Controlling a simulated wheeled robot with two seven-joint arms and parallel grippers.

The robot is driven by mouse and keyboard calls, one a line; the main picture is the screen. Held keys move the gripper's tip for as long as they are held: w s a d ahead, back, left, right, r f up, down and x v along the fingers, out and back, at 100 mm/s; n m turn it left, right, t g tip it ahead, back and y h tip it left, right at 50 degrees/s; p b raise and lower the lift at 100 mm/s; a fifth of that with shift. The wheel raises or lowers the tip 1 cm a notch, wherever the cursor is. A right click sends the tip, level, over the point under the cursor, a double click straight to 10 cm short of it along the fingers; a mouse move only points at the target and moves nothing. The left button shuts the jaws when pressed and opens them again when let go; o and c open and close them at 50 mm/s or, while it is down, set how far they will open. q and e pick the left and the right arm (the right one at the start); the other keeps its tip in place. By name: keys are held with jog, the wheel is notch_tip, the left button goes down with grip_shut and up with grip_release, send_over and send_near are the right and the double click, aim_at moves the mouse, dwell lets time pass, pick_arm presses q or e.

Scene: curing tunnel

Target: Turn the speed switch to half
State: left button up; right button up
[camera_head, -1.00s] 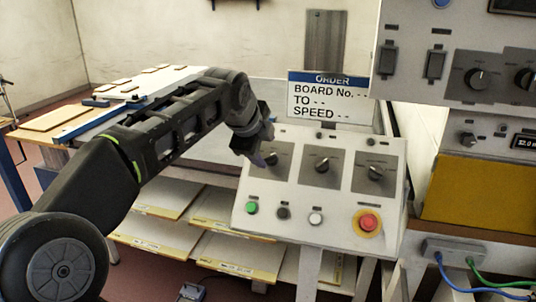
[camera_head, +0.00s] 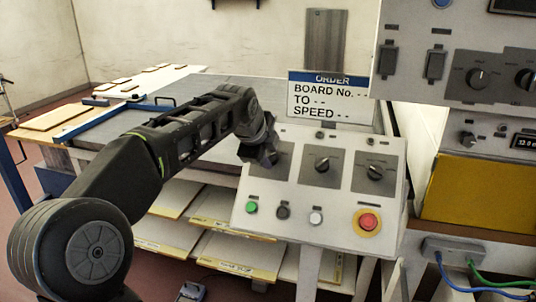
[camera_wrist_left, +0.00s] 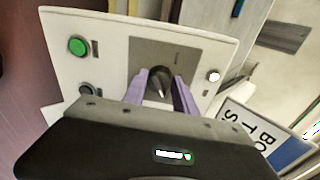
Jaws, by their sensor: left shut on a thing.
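The sloped control panel (camera_head: 330,150) carries three dark-plated rotary knobs in a row. The middle knob (camera_head: 322,164) and the right knob (camera_head: 376,172) are in plain view. My left gripper (camera_head: 268,160) is at the left plate (camera_head: 283,164) and hides its knob in the head view. In the left wrist view the left knob (camera_wrist_left: 160,88) is between the lilac fingers, which are shut on it. The knob labels are too small to read, so I cannot tell which is the speed switch. My right gripper is not in view.
Below the knobs are a green button (camera_head: 251,207), small dark and white buttons, and a red stop button (camera_head: 368,222) on yellow. An order sign (camera_head: 328,98) stands behind, its speed entry blank. An upper panel (camera_head: 455,50) overhangs at right. Boards lie on lower shelves.

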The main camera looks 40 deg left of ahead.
pick_arm(q)
grip_shut()
jog(key=shift+n, duration=0.4)
jog(key=n+b, duration=0.2)
jog(key=n, duration=0.4)
jog(key=shift+s+f, duration=0.1)
jog(key=shift+f, duration=0.05)
jog(key=n+b, duration=0.2)
jog(key=n, duration=0.2)
jog(key=shift+n+t, duration=0.4)
jog(key=o, duration=0.7)
grip_release()
